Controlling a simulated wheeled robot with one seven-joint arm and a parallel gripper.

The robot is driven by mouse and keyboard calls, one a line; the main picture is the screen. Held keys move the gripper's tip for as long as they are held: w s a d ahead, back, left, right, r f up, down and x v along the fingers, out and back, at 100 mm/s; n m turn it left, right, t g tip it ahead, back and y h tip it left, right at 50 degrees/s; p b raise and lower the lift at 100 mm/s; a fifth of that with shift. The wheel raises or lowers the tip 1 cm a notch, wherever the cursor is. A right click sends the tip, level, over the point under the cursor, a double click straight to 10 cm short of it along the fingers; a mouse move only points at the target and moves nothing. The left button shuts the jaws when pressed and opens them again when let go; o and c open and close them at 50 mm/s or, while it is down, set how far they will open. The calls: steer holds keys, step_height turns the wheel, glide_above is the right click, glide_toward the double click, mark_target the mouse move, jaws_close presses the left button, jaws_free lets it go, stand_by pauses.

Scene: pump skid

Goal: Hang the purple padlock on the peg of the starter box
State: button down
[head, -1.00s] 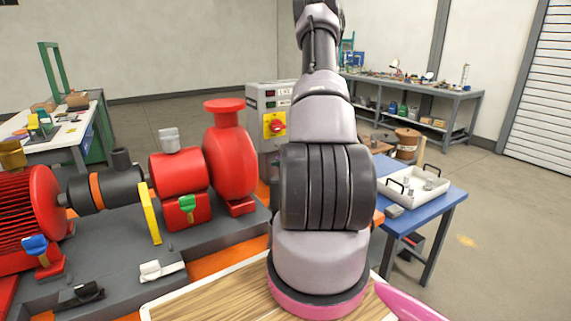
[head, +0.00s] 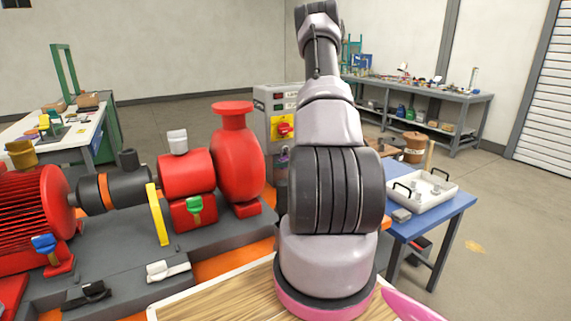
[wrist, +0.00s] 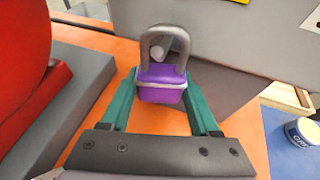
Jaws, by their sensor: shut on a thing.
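A light grey rounded tip, apparently the peg (wrist: 158,53), shows inside the shackle opening. I cannot tell whether the shackle is around it or only in front of it. The grey starter box (wrist: 235,40) stands right behind. In the head view the starter box (head: 261,105) is partly behind my arm, and a small purple bit of the padlock (head: 283,154) shows below its red switch.
A red pump (head: 236,160) stands left of the starter box, on the grey skid base. A blue table (head: 440,212) with a white tray (head: 425,204) is on the right. In the wrist view, a tin (wrist: 302,130) stands at the right edge.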

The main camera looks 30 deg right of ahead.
stand_by(0.4)
steer(key=shift+c, duration=0.2)
jaws_free()
steer(key=shift+s, duration=0.1)
